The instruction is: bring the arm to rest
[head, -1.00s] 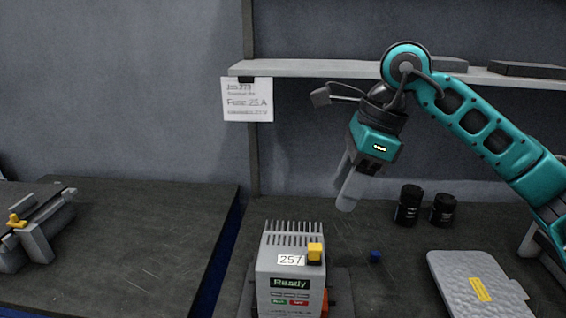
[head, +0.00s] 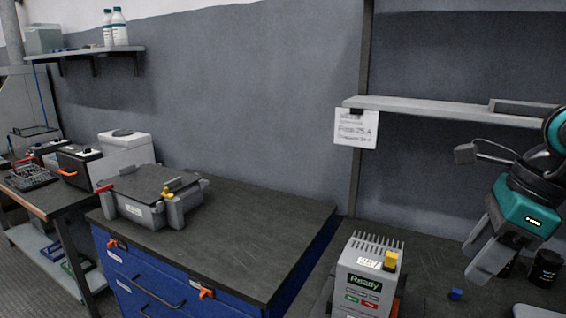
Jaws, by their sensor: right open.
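My right gripper (head: 480,262), grey-fingered on a teal wrist, is in the head view at the right. It hangs above the dark bench, pointing down and left, and it is open with nothing seen between its fingers. My right arm comes in from the right edge, and most of it is out of the picture. The grey device (head: 362,268) with a "Ready" screen and a yellow block on top stands left of the gripper, apart from it. My left gripper is not in view.
A small blue cube (head: 455,294) and a black cylinder (head: 545,268) are on the bench near the gripper. A grey clamped box (head: 143,212) sits on the blue cabinet (head: 150,285) at left. A shelf (head: 440,107) with a hanging note (head: 356,129) is behind.

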